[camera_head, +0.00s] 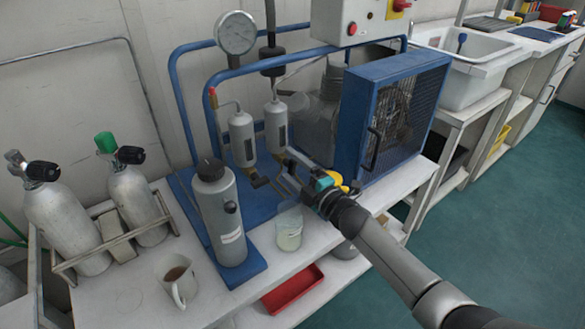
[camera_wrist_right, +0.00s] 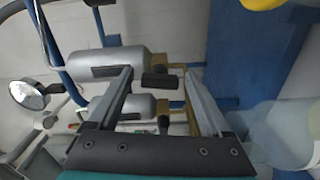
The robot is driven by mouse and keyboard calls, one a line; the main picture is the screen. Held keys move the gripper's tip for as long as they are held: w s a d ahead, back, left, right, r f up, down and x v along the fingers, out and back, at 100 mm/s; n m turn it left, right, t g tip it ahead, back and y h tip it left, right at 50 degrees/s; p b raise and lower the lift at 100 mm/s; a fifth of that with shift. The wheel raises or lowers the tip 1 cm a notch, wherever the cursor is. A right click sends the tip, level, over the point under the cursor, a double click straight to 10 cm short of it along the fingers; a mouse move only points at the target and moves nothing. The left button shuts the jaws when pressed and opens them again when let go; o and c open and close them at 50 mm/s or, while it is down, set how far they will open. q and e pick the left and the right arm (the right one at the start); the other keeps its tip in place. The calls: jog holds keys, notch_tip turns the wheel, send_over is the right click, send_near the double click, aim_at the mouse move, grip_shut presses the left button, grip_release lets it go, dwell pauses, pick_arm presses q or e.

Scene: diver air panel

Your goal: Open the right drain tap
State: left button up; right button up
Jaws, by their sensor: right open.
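Two grey cylinders hang side by side, the left one (camera_head: 242,138) and the right one (camera_head: 276,125). In the wrist view the right cylinder (camera_wrist_right: 108,65) is the upper one and the left cylinder (camera_wrist_right: 133,108) the lower. The right drain tap's black handle (camera_wrist_right: 158,81) shows at the right cylinder's end, between my right fingertips in the picture; I cannot tell whether they touch it. The left tap's dark handle (camera_head: 259,182) is below the left cylinder. My right gripper (camera_head: 283,168) is open and largely covers the right tap in the head view. My left gripper is out of view.
A clear beaker (camera_head: 289,228) stands just below my right gripper. A grey canister (camera_head: 219,215) stands to its left, and a blue caged unit (camera_head: 398,108) to its right. A mug (camera_head: 179,281) is at the bench front. A pressure gauge (camera_head: 236,33) is above.

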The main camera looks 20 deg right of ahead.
jog(key=shift+s, duration=0.2)
jog(key=shift+s+d, duration=0.15)
jog(key=shift+s, duration=0.15)
pick_arm(q)
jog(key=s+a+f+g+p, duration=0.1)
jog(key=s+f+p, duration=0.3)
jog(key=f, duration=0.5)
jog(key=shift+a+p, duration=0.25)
jog(key=shift+p, duration=0.1)
pick_arm(e)
jog(key=v, duration=1.4)
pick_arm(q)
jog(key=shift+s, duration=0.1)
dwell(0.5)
